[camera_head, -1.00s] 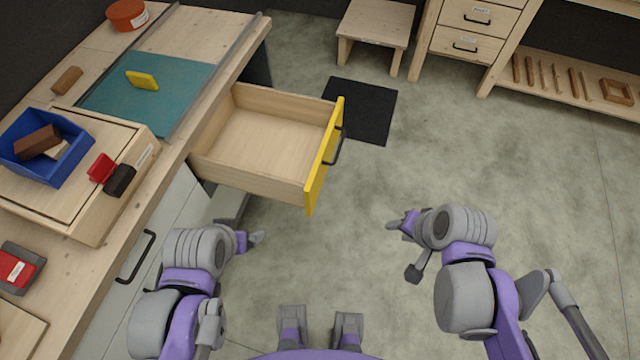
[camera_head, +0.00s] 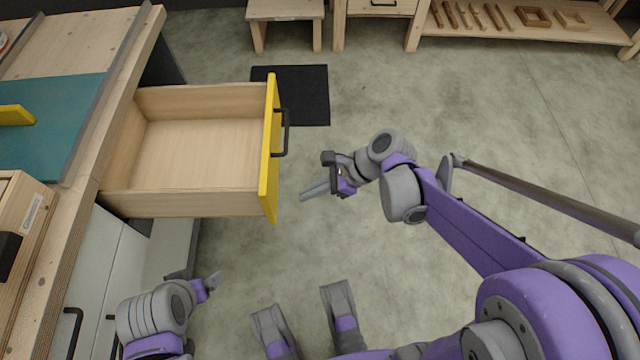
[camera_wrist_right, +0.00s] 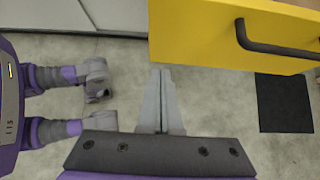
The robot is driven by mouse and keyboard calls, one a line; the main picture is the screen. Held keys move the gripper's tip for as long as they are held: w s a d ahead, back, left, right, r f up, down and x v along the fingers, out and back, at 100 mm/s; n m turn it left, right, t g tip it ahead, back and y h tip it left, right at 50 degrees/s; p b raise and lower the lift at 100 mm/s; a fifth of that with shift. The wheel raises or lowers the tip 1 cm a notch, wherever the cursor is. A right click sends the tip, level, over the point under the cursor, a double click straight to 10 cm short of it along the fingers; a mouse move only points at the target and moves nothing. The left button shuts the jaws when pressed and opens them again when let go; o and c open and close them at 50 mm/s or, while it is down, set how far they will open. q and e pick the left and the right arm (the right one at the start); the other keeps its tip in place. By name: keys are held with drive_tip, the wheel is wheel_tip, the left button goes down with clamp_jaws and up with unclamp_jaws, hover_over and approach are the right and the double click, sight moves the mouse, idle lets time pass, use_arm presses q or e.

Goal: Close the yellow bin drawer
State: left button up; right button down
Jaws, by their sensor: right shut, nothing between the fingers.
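The yellow-fronted drawer (camera_head: 270,150) stands pulled out from the workbench, its wooden box (camera_head: 197,153) empty. A black handle (camera_head: 284,132) is on the outside of its front. My right gripper (camera_head: 304,194) is shut and empty, just to the right of the near end of the yellow front, apart from it. In the right wrist view the shut fingers (camera_wrist_right: 161,75) point toward the yellow front (camera_wrist_right: 215,32) near its lower left corner, with the handle (camera_wrist_right: 270,45) to the right. My left gripper (camera_head: 216,280) is low at the left, below the drawer; its fingers are too small to judge.
The workbench (camera_head: 75,205) with a teal mat (camera_head: 60,112) runs along the left. A black floor mat (camera_head: 300,92) lies beyond the drawer, and a wooden stool (camera_head: 285,12) stands behind it.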

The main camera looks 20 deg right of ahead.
drive_tip(key=a, duration=0.1)
drive_tip(key=w+a+f, duration=0.1)
drive_tip(key=a, duration=0.1)
drive_tip(key=a+f, duration=0.1)
drive_tip(key=a, duration=0.1)
drive_tip(key=shift+w+f+b, duration=0.1)
drive_tip(key=shift+w+b, duration=0.15)
drive_tip(key=shift+b, duration=0.15)
drive_tip(key=shift+w+a, duration=0.15)
drive_tip(key=shift+a, duration=0.25)
drive_tip(key=shift+a, duration=0.1)
drive_tip(key=w+a, duration=0.2)
drive_tip(key=a, duration=0.4)
drive_tip(key=w+a, duration=0.2)
drive_tip(key=a, duration=0.4)
drive_tip(key=w+a, duration=0.2)
drive_tip(key=a, duration=0.4)
drive_tip(key=shift+a, duration=0.3)
drive_tip(key=w+a, duration=0.2)
drive_tip(key=a, duration=0.4)
drive_tip(key=w+a+p, duration=0.1)
drive_tip(key=w+a, duration=0.1)
drive_tip(key=a, duration=0.5)
drive_tip(key=w+a, duration=0.2)
drive_tip(key=a, duration=0.4)
drive_tip(key=shift+w+a+p, duration=0.15)
drive_tip(key=shift+w+p, duration=0.05)
drive_tip(key=shift+p, duration=0.2)
drive_tip(key=shift+a, duration=0.15)
drive_tip(key=shift+r, duration=0.2)
